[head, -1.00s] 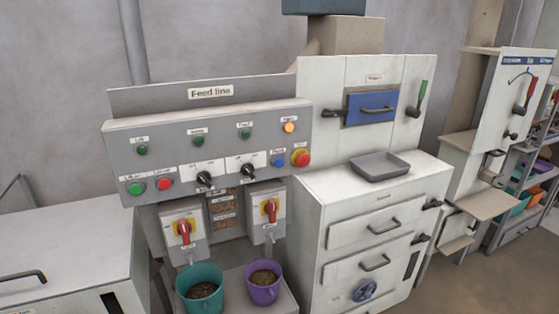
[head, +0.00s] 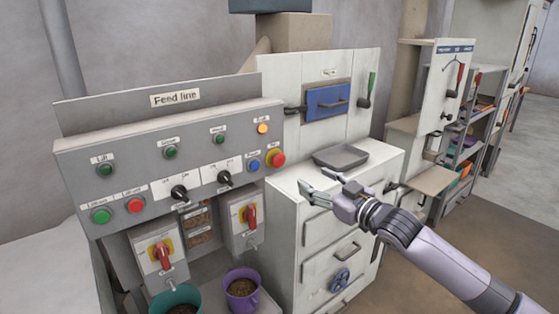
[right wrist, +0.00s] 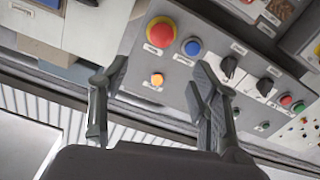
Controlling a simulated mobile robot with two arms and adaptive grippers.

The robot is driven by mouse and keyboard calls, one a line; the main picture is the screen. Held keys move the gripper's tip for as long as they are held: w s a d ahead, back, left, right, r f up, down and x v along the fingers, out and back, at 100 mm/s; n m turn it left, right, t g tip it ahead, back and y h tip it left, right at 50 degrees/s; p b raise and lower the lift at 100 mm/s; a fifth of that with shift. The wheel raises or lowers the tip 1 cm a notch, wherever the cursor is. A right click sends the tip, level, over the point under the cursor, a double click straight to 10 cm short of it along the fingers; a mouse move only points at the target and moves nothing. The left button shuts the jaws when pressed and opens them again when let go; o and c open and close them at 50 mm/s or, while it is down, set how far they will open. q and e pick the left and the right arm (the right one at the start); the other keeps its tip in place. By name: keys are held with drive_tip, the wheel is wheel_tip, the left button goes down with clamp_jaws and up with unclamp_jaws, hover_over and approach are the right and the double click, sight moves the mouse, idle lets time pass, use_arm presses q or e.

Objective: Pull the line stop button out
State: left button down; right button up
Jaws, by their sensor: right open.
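The line stop button looks to be the red mushroom button on a yellow ring (head: 276,158) at the right end of the Feed line panel (head: 120,147). It also shows in the right wrist view (right wrist: 160,32), above and between the fingertips, next to a blue button (right wrist: 193,47). I cannot tell from these frames whether it is pressed in or out. My right gripper (head: 316,186) is open and empty. It is in front of the white cabinet, to the right of and below the button, apart from it. My left gripper is not in view.
Two red-handled rotary switches (head: 164,255) hang below the panel. A teal bucket (head: 175,300) and a purple bucket (head: 241,289) stand beneath them. A grey tray (head: 341,157) lies on the white cabinet (head: 285,212). Shelves (head: 470,150) stand at the right.

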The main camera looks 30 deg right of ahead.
sight(280, 161)
drive_tip(key=w+p, duration=0.1)
drive_tip(key=w, duration=0.3)
drive_tip(key=w+a+p, duration=0.1)
drive_tip(key=w, duration=0.4)
drive_tip(key=w+p, duration=0.1)
drive_tip(key=w, duration=0.4)
drive_tip(key=shift+w+a, duration=0.15)
drive_tip(key=shift+a, duration=0.05)
drive_tip(key=shift+w+p, duration=0.3)
drive_tip(key=shift+w, duration=0.1)
drive_tip(key=shift+c, duration=0.5)
clamp_jaws()
